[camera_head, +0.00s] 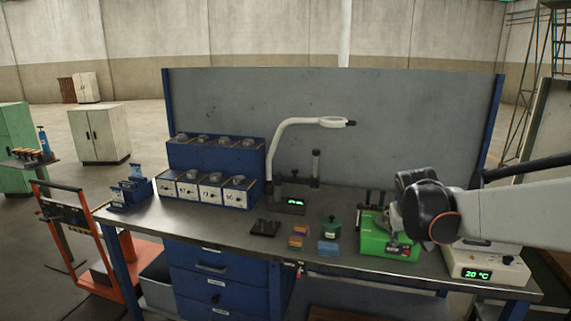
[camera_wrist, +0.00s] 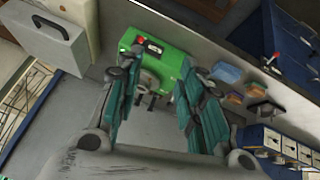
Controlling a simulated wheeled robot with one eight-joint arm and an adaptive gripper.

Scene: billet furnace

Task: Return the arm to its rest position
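My arm reaches in from the right in the camera_head view, with its dark wrist joint over the workbench (camera_head: 225,225) near the green machine (camera_head: 376,243). My gripper fingers are hidden behind the wrist there. In the camera_wrist view my gripper (camera_wrist: 158,68) has its two teal-padded fingers spread apart. The green machine also shows in the camera_wrist view (camera_wrist: 178,62), beyond the fingertips. I cannot tell how far above it the fingers are.
A white device reading 20 °C (camera_head: 485,268) stands right of the green machine, below my arm. A grey panel (camera_head: 400,130) rises behind.

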